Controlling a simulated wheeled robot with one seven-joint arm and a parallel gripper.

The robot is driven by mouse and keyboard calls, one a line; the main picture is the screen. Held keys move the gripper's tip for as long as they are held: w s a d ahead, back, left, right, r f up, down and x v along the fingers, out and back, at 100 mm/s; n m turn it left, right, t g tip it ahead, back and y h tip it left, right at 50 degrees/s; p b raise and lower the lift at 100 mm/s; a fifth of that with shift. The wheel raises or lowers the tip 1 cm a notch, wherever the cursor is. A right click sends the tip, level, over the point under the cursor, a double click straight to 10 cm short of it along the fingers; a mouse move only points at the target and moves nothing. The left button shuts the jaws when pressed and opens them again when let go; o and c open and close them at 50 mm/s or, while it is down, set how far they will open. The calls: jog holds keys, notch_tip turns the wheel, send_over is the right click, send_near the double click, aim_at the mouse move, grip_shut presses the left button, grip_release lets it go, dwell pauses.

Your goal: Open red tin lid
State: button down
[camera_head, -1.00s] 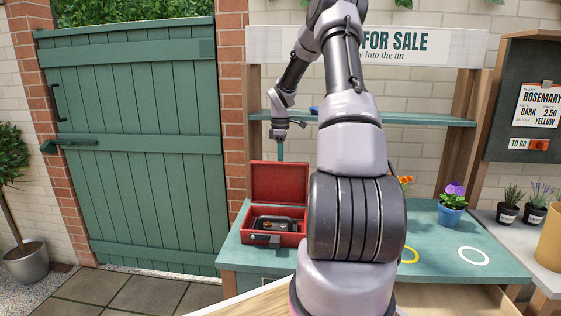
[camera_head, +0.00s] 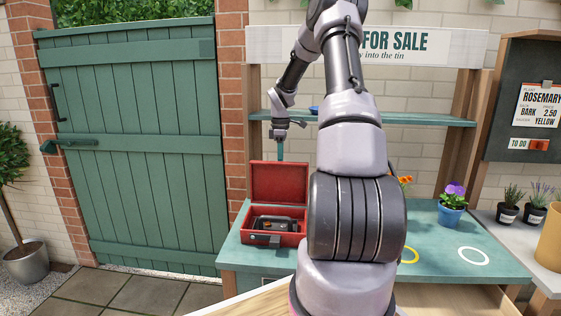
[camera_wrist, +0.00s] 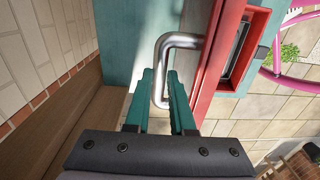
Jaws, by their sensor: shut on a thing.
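The red tin (camera_head: 299,240) stands on the left end of the teal bench. Its lid (camera_head: 279,183) stands upright at the back, so the tin is open. My gripper (camera_head: 280,155) points down at the lid's top edge from above; its fingertips are partly hidden behind the lid. In the wrist view, my teal fingers (camera_wrist: 160,80) are shut on the metal handle (camera_wrist: 183,40), a bent bar beside the red lid edge (camera_wrist: 215,60). One finger lies on each side of the bar.
A dark object (camera_head: 274,223) sits inside the tin. A blue pot with purple flowers (camera_head: 452,212) stands right on the bench (camera_head: 440,258), near yellow and white rings. A teal shelf (camera_head: 430,120) is above the bench. My arm hides the bench's middle.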

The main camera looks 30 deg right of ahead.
dwell(0.4)
jog(key=shift+w+d+f, duration=0.25)
jog(key=shift+w+d, duration=0.05)
jog(key=shift+w, duration=0.15)
jog(key=shift+w+d+f, duration=0.25)
jog(key=shift+w, duration=0.15)
jog(key=c, duration=1)
grip_release()
jog(key=shift+c, duration=0.2)
jog(key=shift+r, duration=0.15)
notch_tip(320, 180, up, 11)
jog(key=shift+f, duration=0.2)
jog(key=shift+w+d, duration=0.1)
